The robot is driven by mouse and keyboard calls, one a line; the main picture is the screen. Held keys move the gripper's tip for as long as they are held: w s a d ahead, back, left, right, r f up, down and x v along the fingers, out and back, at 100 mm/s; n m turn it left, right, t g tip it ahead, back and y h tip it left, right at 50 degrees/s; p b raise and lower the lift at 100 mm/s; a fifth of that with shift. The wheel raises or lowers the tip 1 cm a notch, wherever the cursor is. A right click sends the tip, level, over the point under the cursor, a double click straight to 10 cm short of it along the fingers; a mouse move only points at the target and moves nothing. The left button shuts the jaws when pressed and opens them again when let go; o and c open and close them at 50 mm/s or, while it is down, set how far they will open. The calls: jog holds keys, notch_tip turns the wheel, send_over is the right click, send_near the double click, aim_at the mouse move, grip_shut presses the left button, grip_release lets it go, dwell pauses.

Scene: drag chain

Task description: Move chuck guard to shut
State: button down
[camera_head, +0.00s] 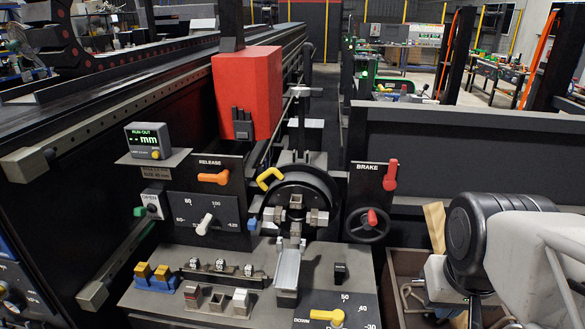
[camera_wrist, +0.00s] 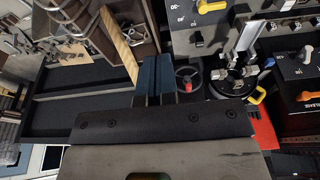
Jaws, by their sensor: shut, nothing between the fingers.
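The chuck (camera_head: 295,208) sits in the middle of the machine in the head view, its metal jaws exposed to the front. A yellow handle (camera_head: 270,178) is at the upper left of the dark ring around it. This looks like the chuck guard's handle, but the guard's outline is hard to tell from the dark ring. In the wrist view the chuck (camera_wrist: 232,75) and yellow handle (camera_wrist: 257,96) are to the right of my gripper (camera_wrist: 154,60). My gripper's blue fingers are together and empty, apart from the handle. The head view shows my arm at right, not the fingertips.
A red box-shaped housing (camera_head: 247,92) stands behind the chuck. The brake lever (camera_head: 390,175) and handwheel (camera_head: 367,222) are right of it, the orange release lever (camera_head: 215,178) left. A crate (camera_head: 396,262) with a wooden piece (camera_head: 435,226) stands at right. Knobs and switches fill the front panel.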

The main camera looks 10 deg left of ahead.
dwell(0.4)
jog(key=c, duration=1.3)
grip_release()
jog(key=shift+w+r, duration=0.1)
jog(key=shift+w, duration=0.05)
jog(key=shift+o, duration=0.3)
jog(key=shift+w+a+r, duration=0.1)
jog(key=shift+w+r, duration=0.1)
jog(key=shift+w, duration=0.15)
jog(key=w+a+r+n, duration=0.3)
jog(key=w, duration=0.5)
jog(key=w+a+r+n, duration=0.2)
jog(key=w, duration=0.5)
jog(key=n+g, duration=0.1)
jog(key=n, duration=1.4)
send_over(266, 174)
notch_tip(266, 174, down, 11)
jog(key=shift+r, duration=0.1)
